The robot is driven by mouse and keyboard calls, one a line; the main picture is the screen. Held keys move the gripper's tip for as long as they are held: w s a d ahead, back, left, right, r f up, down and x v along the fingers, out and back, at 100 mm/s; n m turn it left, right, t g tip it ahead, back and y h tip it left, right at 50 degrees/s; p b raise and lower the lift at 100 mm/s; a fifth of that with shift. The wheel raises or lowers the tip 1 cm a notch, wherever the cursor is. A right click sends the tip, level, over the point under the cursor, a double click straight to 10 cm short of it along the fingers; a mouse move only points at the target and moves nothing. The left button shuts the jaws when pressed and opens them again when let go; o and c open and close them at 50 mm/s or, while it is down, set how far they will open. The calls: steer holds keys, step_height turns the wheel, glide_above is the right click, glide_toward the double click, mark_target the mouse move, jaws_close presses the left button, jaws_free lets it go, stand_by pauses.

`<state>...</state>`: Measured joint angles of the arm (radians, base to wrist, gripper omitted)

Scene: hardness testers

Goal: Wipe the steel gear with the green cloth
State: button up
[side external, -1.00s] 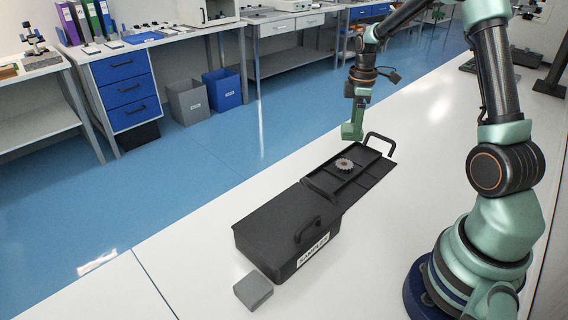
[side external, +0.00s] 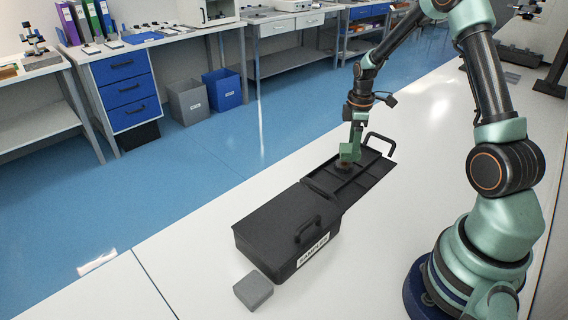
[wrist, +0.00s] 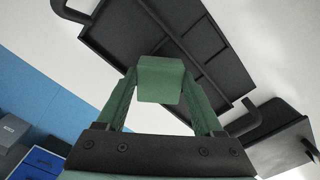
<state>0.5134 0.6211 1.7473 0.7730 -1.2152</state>
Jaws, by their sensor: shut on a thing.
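My gripper (side external: 354,140) is shut on the green cloth (side external: 347,155), a small folded block. In the wrist view the cloth (wrist: 161,78) sits between the two green fingers. In the side view the cloth is low over the black compartmented tray (side external: 372,178), at the spot of the steel gear (side external: 343,168). Only a dark brownish lower edge of the gear shows under the cloth. The rest of it is hidden, and the wrist view does not show it. I cannot tell whether cloth and gear touch.
A closed black case (side external: 277,235) with a handle and a label stands at the tray's near end. The tray has an upright handle (side external: 379,138) at its far end. A grey block (side external: 253,291) lies in front of the case. The white table is clear around them.

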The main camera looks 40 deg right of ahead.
mark_target(342, 167)
steer(key=shift+f, duration=0.55)
steer(key=shift+a+f, duration=0.15)
steer(key=shift+f, duration=0.15)
steer(key=shift+a+f, duration=0.1)
steer(key=shift+a, duration=1.9)
steer(key=d, duration=0.4)
steer(key=shift+d, duration=0.15)
steer(key=shift+r, duration=4.05)
